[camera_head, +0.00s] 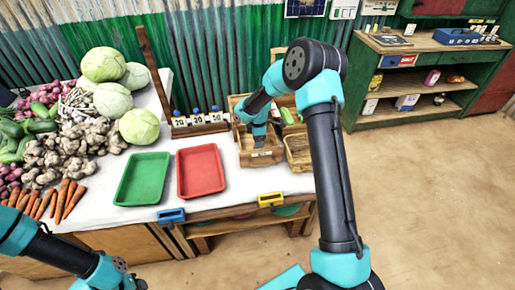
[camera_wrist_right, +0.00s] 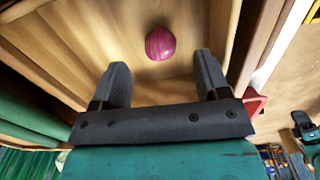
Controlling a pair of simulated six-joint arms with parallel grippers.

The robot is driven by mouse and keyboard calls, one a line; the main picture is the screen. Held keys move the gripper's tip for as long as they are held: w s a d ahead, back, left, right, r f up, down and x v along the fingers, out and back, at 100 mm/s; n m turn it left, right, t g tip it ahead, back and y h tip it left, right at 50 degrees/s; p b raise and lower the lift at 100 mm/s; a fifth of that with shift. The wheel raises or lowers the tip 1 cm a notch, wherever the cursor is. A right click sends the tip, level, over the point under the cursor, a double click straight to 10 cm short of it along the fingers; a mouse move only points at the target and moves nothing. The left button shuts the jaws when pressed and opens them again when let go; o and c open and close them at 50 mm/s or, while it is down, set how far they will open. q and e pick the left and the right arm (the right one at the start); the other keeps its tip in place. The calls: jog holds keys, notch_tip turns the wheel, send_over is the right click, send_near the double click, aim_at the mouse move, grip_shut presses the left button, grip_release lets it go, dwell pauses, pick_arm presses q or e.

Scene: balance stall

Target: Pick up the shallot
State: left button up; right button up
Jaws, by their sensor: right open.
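The shallot (camera_wrist_right: 160,43) is a small round purple-pink bulb lying on the floor of a wooden tray (camera_head: 241,112), seen in the right wrist view. It lies just beyond my right gripper's fingertips, roughly centred between them, and nothing touches it. My right gripper (camera_wrist_right: 162,66) is open and empty, pointing into the tray. In the head view my right gripper (camera_head: 262,143) is down at the wooden tray, and the shallot there is hidden. My left arm shows at the lower left; its gripper is not in view.
Wooden tray walls stand close on both sides of my right gripper. Left of it on the table are a red tray (camera_head: 201,171) and a green tray (camera_head: 142,179), both empty. Vegetable piles and cabbages (camera_head: 112,99) fill the left. Number cards (camera_head: 197,123) stand behind the trays.

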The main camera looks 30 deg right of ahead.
notch_tip(320, 180, down, 4)
jog(key=shift+a+f, duration=0.1)
dwell(0.5)
jog(key=c, duration=1)
notch_tip(320, 180, up, 10)
jog(key=shift+r, duration=0.1)
dwell(0.6)
